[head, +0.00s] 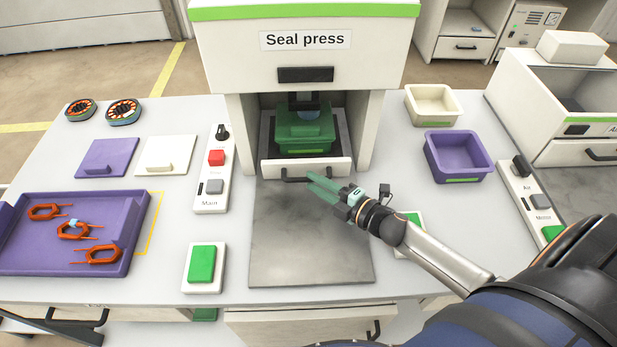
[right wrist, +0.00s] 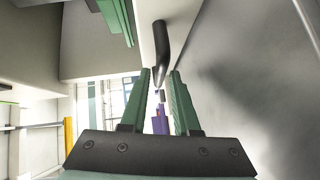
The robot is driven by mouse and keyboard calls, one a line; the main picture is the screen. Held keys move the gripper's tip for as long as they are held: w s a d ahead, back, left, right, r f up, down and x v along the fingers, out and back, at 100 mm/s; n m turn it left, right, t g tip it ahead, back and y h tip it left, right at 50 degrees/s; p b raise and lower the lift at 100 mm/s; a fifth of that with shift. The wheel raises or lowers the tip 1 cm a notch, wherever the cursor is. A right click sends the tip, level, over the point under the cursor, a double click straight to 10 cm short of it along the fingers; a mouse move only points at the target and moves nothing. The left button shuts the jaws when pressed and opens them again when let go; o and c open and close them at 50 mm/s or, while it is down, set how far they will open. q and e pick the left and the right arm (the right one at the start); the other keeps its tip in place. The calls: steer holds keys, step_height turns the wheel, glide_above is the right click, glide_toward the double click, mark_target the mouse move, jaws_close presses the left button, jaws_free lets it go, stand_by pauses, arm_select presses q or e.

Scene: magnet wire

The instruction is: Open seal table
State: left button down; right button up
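The seal table is a white-fronted slide (head: 335,168) in the opening of the seal press (head: 225,65). It carries a green fixture (head: 304,130), which sits under the dark press head. A dark bar handle (head: 295,179) is on its front. My right gripper (head: 312,182) reaches in from the right, with its green fingers at the handle. In the right wrist view, the fingers (right wrist: 160,78) stand apart and the handle (right wrist: 162,40) runs down to between the tips. I cannot tell whether they touch it. My left gripper is not in view.
A grey plate (head: 300,245) in front of the press is clear. A control strip (head: 214,170) and a green button (head: 202,264) stand left of it. A purple tray (head: 65,262) holds orange coils. Purple (head: 458,158) and cream (head: 433,105) bins stand right.

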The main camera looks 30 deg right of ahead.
steer(key=shift+x, duration=1.4)
jaws_close()
stand_by(0.5)
